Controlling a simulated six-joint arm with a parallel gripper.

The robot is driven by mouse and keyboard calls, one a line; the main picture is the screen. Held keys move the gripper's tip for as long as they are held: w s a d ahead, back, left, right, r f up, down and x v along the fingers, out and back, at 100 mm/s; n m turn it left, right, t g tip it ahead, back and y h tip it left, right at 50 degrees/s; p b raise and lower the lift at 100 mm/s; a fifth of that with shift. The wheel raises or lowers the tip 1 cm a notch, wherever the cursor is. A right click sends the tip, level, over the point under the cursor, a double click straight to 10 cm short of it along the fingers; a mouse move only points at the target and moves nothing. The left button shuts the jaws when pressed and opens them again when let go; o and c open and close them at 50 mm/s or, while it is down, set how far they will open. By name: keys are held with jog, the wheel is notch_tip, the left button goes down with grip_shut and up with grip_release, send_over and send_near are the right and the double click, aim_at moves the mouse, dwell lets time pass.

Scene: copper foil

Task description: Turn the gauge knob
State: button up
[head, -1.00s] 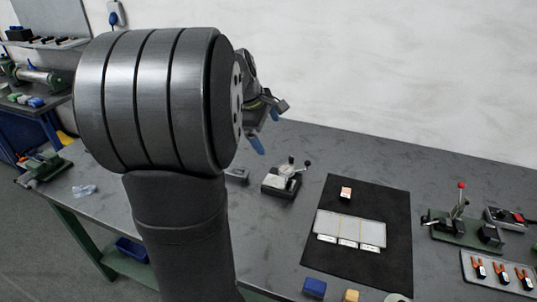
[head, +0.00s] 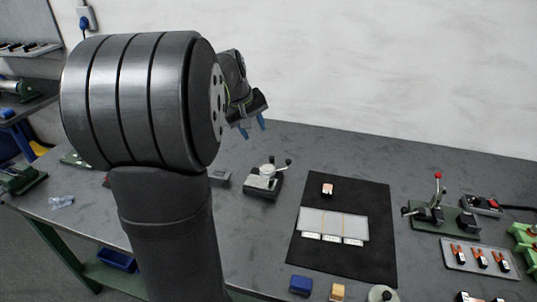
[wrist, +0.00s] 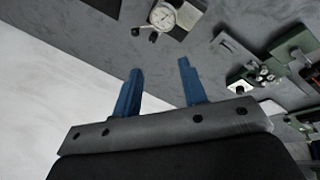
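The gauge (head: 262,182) is a small block with a pale round dial and black-knobbed levers, standing on the grey bench to the left of the black mat. One black knob (head: 288,161) stands up at its right. In the wrist view the white dial (wrist: 163,16) is near the top edge, with two black knobs (wrist: 135,32) beside it; I cannot tell which is the gauge knob. My gripper (head: 253,126) is above and behind the gauge, apart from it. Its blue fingers (wrist: 160,68) are spread with nothing between them.
The black mat (head: 378,240) carries a pale tray (head: 335,222) and a small block (head: 327,189). A green fixture with a red-knobbed lever (head: 438,205) stands at right. The white wall is behind the bench.

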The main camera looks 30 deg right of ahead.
jog(key=d+m, duration=0.2)
jog(key=m, duration=0.8)
send_near(271, 157)
jog(key=shift+t, duration=0.4)
jog(key=x, duration=0.5)
jog(key=s+x, duration=0.1)
jog(key=x, duration=0.2)
jog(key=shift+w+d+f, duration=0.1)
jog(key=shift+d+f, duration=0.05)
jog(key=shift+f, duration=0.25)
grip_shut()
